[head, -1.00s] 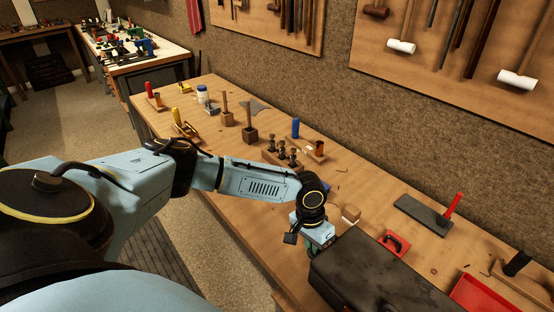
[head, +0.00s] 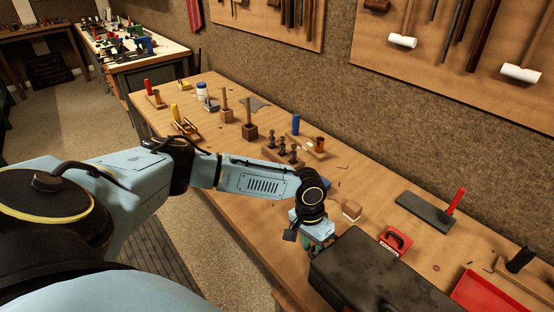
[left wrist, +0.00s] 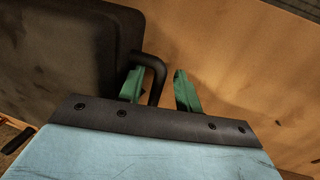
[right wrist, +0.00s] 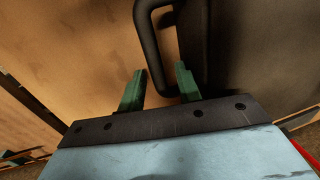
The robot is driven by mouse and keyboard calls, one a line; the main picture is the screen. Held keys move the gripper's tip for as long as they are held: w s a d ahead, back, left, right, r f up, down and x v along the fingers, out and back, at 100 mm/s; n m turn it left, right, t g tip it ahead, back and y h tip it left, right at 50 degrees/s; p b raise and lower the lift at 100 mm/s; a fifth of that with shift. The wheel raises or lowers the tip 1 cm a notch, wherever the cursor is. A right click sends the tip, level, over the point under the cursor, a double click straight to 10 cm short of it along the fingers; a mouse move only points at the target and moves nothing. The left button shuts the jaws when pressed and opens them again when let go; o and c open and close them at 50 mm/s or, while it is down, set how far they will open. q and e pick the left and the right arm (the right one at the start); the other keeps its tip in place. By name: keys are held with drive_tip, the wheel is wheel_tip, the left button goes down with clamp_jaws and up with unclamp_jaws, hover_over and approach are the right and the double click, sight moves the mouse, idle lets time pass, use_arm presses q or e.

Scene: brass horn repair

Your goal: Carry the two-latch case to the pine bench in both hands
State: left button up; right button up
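The dark case (head: 385,275) lies on the long wooden bench at the bottom right of the head view, cut off by the lower edge. Its latches do not show. My left gripper (head: 308,243) is at the case's left end. In the left wrist view its green fingers (left wrist: 160,90) are open, apart on either side of the case's black handle (left wrist: 157,70). My right gripper is outside the head view. In the right wrist view its green fingers (right wrist: 160,88) are open, with one bar of another black handle (right wrist: 148,45) between them. I cannot tell which bench is the pine one.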

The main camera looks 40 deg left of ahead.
use_arm(q)
wheel_tip(320, 180, up, 11)
drive_tip(key=a, duration=0.2)
drive_tip(key=shift+w, duration=0.15)
use_arm(e)
wheel_tip(320, 180, up, 12)
drive_tip(key=d, duration=0.2)
drive_tip(key=shift+d, duration=0.15)
use_arm(q)
drive_tip(key=shift+a, duration=0.1)
use_arm(e)
drive_tip(key=shift+s+f, duration=0.15)
